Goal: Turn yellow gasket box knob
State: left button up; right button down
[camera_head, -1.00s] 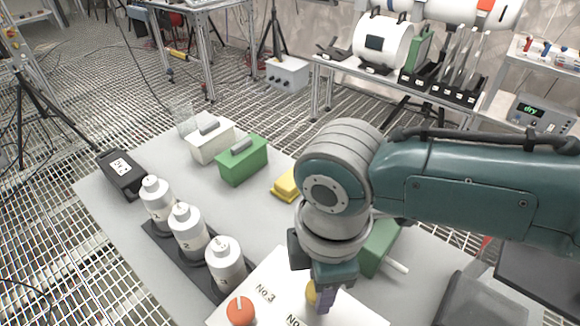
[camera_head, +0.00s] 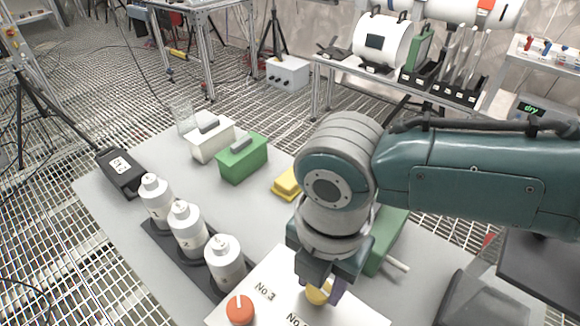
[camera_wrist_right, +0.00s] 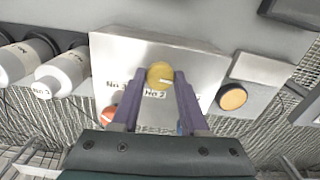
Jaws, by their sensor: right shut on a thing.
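The yellow knob (camera_head: 317,294) stands on the pale metal box (camera_head: 272,279), by the box's partly hidden "No.2" label. My right gripper (camera_head: 322,288) comes down from above and is shut on the yellow knob, with a finger on either side of it. In the right wrist view the round yellow knob (camera_wrist_right: 160,73) sits between the two purple fingertips (camera_wrist_right: 159,82). A red-orange knob (camera_head: 240,309) is left of it, by the "No.3" label. My left gripper is not in view.
Several white numbered bottles (camera_head: 187,229) stand in a dark rack left of the box. A green box (camera_head: 242,158), a white box (camera_head: 211,140) and a yellow block (camera_head: 286,184) lie behind. A green box with a pale handle (camera_head: 388,245) is close beside my right wrist.

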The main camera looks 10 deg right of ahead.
jog(key=shift+a+n, duration=0.1)
jog(key=shift+n, duration=0.5)
jog(key=shift+c, duration=2.1)
grip_release()
jog(key=shift+r, duration=0.1)
notch_tip(320, 180, up, 10)
jog(key=p, duration=0.1)
